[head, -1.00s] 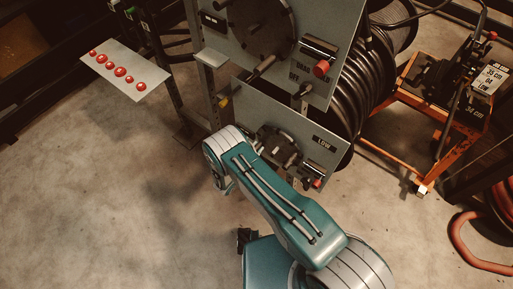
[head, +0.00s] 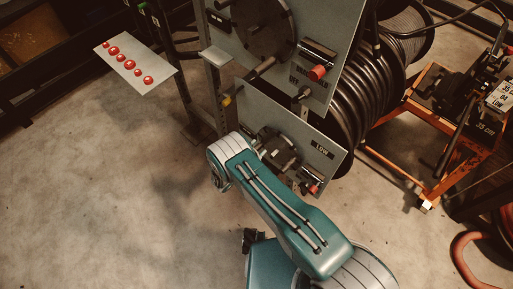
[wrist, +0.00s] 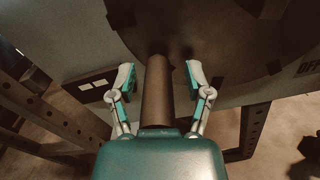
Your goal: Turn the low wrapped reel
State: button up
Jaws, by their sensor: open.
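The low panel (head: 325,167), a grey plate marked LOW, stands below a larger grey panel in the head view. It carries a dark round reel hub (head: 280,147), partly covered by my teal arm. In the wrist view, a dark disc (wrist: 225,40) fills the top, and a dark cylindrical handle (wrist: 157,98) points toward the camera. My gripper (wrist: 160,76) is open, with one finger on each side of the handle. Gaps show between handle and fingers. My arm hides the gripper in the head view. Any wrapping on the reel is hard to make out.
The upper panel (head: 225,40) has a larger disc, a handle and a red knob (head: 317,73). Black hose coils (head: 365,110) sit behind the panels. An orange cart (head: 395,175) stands right. A plate with red buttons (head: 160,72) is upper left. Left floor is clear.

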jog(key=v, duration=1.2)
dwell(0.3)
